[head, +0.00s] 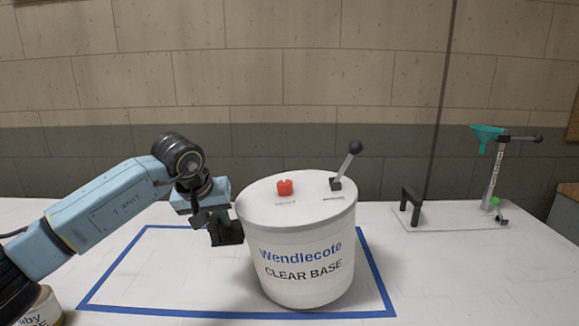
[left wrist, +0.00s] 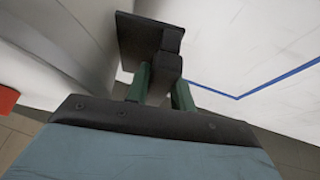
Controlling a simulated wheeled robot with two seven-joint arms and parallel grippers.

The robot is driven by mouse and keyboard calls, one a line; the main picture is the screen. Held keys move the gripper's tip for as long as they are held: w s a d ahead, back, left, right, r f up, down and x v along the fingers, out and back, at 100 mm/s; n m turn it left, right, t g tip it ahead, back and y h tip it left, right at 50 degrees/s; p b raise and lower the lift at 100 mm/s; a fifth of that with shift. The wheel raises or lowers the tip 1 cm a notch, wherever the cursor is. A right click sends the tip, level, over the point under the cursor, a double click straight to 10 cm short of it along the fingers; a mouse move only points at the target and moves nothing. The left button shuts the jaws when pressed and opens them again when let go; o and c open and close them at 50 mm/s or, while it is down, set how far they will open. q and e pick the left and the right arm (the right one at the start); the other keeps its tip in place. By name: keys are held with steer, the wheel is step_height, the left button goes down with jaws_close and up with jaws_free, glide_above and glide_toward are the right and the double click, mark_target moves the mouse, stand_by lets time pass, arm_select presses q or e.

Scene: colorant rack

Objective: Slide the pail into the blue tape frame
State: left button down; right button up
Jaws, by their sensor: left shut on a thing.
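The white pail (head: 300,235), with a red knob (head: 284,187) and a black-tipped lever (head: 346,165) on its lid, stands upright on the table. Its visible base appears within the right part of the blue tape frame (head: 160,313), near the right and front strips. My left gripper (head: 222,221) is at the pail's left side, shut on a black block (head: 228,236). In the left wrist view, the green fingers (left wrist: 160,88) close on this block (left wrist: 150,40), beside the pail wall (left wrist: 62,35). Whether the block touches or belongs to the pail is unclear. My right gripper is out of view.
A partly cropped tin (head: 44,305) stands at the lower left. At the right are a black handle (head: 411,203) on a white board (head: 445,222) and a stand with a teal funnel (head: 487,135). The left part of the frame is bare.

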arm_select(q)
steer(key=shift+w+r, duration=0.2)
steer(key=shift+w, duration=0.1)
steer(key=shift+w+a+p, duration=0.2)
steer(key=shift+w+p, duration=0.15)
steer(key=shift+w, duration=0.45)
steer(key=shift+w+a+p, duration=0.2)
steer(key=shift+w+p, duration=0.15)
steer(key=shift+w, duration=0.4)
steer(key=shift+w+a+p, duration=0.2)
steer(key=shift+w+p, duration=0.15)
steer(key=shift+w, duration=0.45)
